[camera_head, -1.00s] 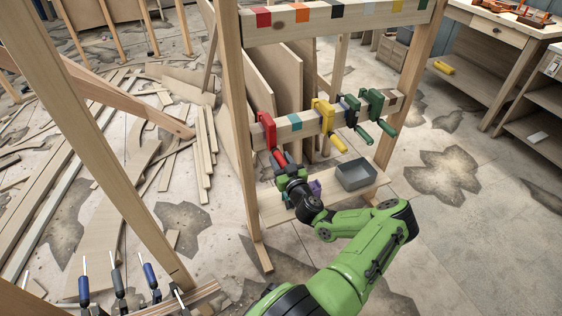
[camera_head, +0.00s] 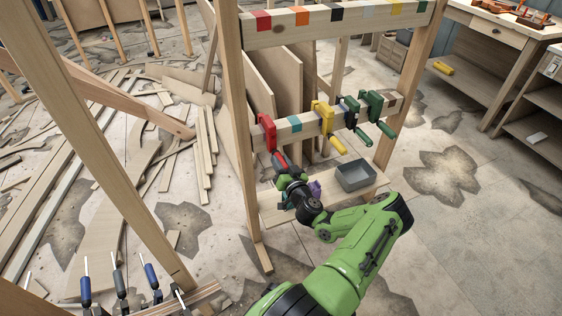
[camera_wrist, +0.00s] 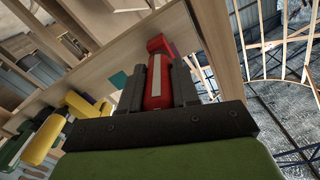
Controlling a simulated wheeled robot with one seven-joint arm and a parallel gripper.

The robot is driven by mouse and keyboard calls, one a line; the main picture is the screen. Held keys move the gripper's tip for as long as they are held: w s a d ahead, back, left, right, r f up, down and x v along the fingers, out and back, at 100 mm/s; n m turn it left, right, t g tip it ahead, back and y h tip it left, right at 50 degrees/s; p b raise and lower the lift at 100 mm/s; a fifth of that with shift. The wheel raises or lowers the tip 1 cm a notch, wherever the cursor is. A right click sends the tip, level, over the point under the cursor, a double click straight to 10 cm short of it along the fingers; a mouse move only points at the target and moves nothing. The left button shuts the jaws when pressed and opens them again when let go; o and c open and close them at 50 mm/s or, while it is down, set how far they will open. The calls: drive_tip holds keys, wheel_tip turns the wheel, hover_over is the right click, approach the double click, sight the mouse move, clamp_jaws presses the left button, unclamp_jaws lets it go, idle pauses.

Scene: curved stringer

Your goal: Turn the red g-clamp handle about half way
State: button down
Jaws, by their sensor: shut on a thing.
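The red g-clamp (camera_head: 267,131) hangs on the middle rail at the left of the wooden rack. Its red handle (camera_head: 281,160) points down toward my gripper (camera_head: 285,174). In the wrist view the red handle (camera_wrist: 158,84), with a pale stripe along it, lies between the two dark fingers of my gripper (camera_wrist: 158,88), which are shut on it. The red clamp body (camera_wrist: 160,44) shows beyond the fingertips. My gripper hides the lower end of the handle in the head view.
A yellow clamp (camera_head: 322,116) and green clamps (camera_head: 372,108) hang to the right on the same rail (camera_head: 300,126). A grey bin (camera_head: 355,175) and a purple item (camera_head: 315,188) are on the shelf below.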

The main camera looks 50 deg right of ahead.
drive_tip(key=m+p, duration=0.2)
drive_tip(key=m, duration=0.5)
drive_tip(key=m+p, duration=0.1)
drive_tip(key=m, duration=0.5)
drive_tip(key=shift+m, duration=0.4)
idle(0.3)
drive_tip(key=c, duration=0.8)
unclamp_jaws()
drive_tip(key=p+v, duration=0.4)
drive_tip(key=v, duration=1.1)
drive_tip(key=shift+s+a+f, duration=0.1)
drive_tip(key=shift+s+a, duration=0.1)
drive_tip(key=shift+s, duration=0.15)
